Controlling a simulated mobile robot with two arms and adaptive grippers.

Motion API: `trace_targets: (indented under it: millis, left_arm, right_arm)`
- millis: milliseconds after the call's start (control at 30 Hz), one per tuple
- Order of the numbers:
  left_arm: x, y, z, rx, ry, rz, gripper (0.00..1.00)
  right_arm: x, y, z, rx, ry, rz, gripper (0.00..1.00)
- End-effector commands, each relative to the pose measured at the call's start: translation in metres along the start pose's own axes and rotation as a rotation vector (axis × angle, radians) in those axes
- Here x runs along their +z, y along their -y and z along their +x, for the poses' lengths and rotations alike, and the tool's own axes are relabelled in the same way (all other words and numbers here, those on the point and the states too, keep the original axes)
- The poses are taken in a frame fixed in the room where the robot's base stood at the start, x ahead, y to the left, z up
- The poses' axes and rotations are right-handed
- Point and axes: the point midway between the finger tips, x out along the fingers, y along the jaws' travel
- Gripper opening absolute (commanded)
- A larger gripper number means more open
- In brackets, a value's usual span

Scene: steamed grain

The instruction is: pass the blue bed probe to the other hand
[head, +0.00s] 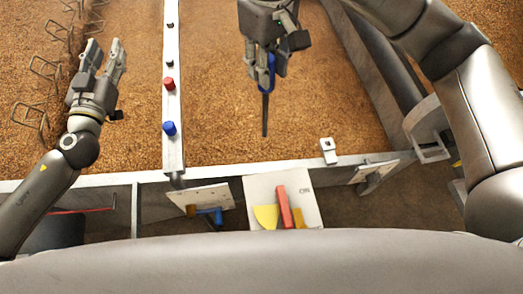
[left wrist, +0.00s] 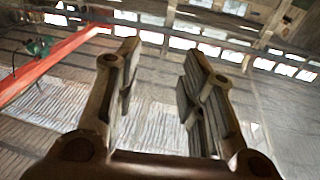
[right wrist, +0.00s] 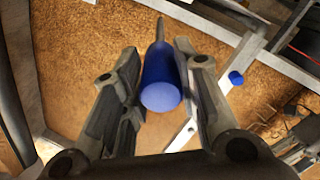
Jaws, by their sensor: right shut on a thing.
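The blue bed probe has a blue handle and a dark thin rod. In the head view the probe (head: 265,110) hangs from my right gripper (head: 266,72), rod pointing down over the brown grain bed. In the right wrist view the blue handle (right wrist: 161,80) sits between the two fingers of my right gripper (right wrist: 160,95), which is shut on it. My left gripper (head: 106,55) is open and empty at the left, fingers pointing up in the picture, well apart from the probe. In the left wrist view my left gripper (left wrist: 158,75) shows a wide empty gap.
A metal divider rail (head: 172,95) with a red knob (head: 168,84) and a blue knob (head: 169,128) runs between the grippers. Wire loops (head: 45,68) stand at the far left. A white panel (head: 310,205) with red and yellow pieces lies in front. Grain (head: 215,90) around the probe is clear.

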Motion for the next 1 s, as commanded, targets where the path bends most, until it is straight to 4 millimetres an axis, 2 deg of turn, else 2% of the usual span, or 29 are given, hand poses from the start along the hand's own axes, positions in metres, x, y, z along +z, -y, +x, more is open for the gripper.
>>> trace_targets:
  millis: [100, 300, 400, 600, 767, 1000]
  left_arm:
    - [-0.029, -0.015, -0.016, 0.022, -0.111, -0.081, 0.37]
    - [-0.074, -0.021, -0.048, 0.036, -0.269, -0.158, 0.37]
    - [-0.091, -0.019, -0.065, 0.033, -0.326, -0.170, 0.37]
    - [-0.111, -0.013, -0.092, 0.018, -0.386, -0.162, 0.37]
    - [-0.114, -0.011, -0.111, -0.008, -0.396, -0.144, 0.37]
    - [-0.066, -0.052, -0.111, -0.029, -0.319, -0.160, 0.37]
  right_arm:
    - [0.000, 0.000, 0.000, 0.000, 0.000, 0.000, 0.00]
    - [0.000, 0.000, 0.000, 0.000, -0.001, 0.000, 0.00]
    - [0.000, 0.000, 0.000, 0.000, -0.001, 0.000, 0.00]
    - [0.000, 0.000, 0.000, 0.000, -0.001, 0.000, 0.00]
    - [0.000, 0.000, 0.000, 0.000, -0.001, 0.000, 0.00]
    - [0.000, 0.000, 0.000, 0.000, 0.000, 0.000, 0.00]
